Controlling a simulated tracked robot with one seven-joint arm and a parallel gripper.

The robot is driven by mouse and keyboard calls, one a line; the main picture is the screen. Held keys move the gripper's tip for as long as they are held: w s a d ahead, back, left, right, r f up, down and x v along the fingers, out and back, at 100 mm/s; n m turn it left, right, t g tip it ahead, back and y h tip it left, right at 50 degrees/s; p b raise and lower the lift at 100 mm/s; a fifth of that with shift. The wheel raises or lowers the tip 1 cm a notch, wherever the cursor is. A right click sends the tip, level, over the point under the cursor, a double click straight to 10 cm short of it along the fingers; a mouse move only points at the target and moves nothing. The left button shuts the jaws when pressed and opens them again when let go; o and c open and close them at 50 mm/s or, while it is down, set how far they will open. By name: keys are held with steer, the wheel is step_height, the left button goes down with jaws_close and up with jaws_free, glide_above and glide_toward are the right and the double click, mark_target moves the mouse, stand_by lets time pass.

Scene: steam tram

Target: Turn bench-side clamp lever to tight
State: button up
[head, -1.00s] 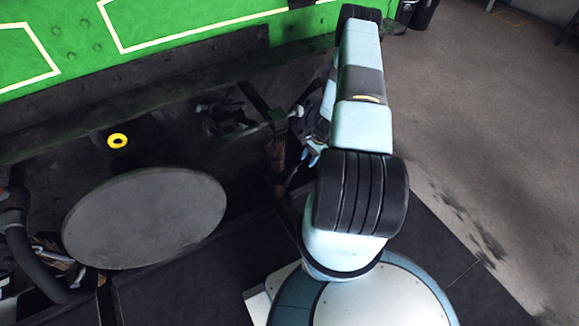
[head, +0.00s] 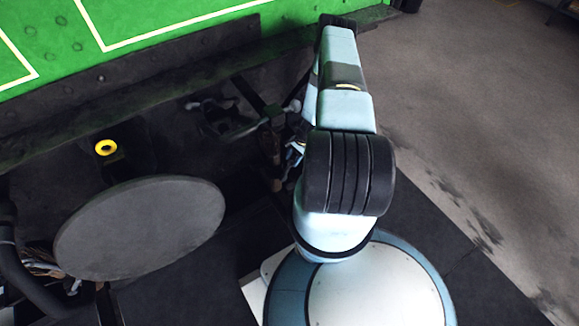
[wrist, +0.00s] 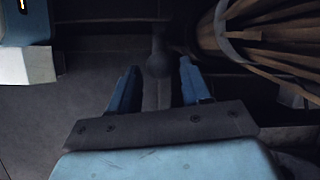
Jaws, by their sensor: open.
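The clamp lever (wrist: 158,64), a dark grey bar with a rounded knob, shows in the wrist view between the two blue fingers of my gripper (wrist: 158,78). My gripper is open, with a finger on each side of the lever and a visible gap on both sides. In the head view a grey bar with a round knob (head: 294,106) shows just left of my arm; I cannot tell for sure that it is the same lever. My gripper (head: 292,156) is low beside my arm there, mostly hidden behind it. The lever's pivot is not clear in the dark.
A bound bundle of brown sticks (wrist: 265,45) lies close to the right of my gripper. A round grey seat (head: 140,228) and a yellow ring (head: 106,147) are at left. Open floor (head: 480,130) lies at right.

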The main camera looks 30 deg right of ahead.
mark_target(288, 166)
steer(key=shift+x, duration=2.85)
steer(key=shift+c, duration=0.3)
jaws_close()
steer(key=shift+a, duration=0.1)
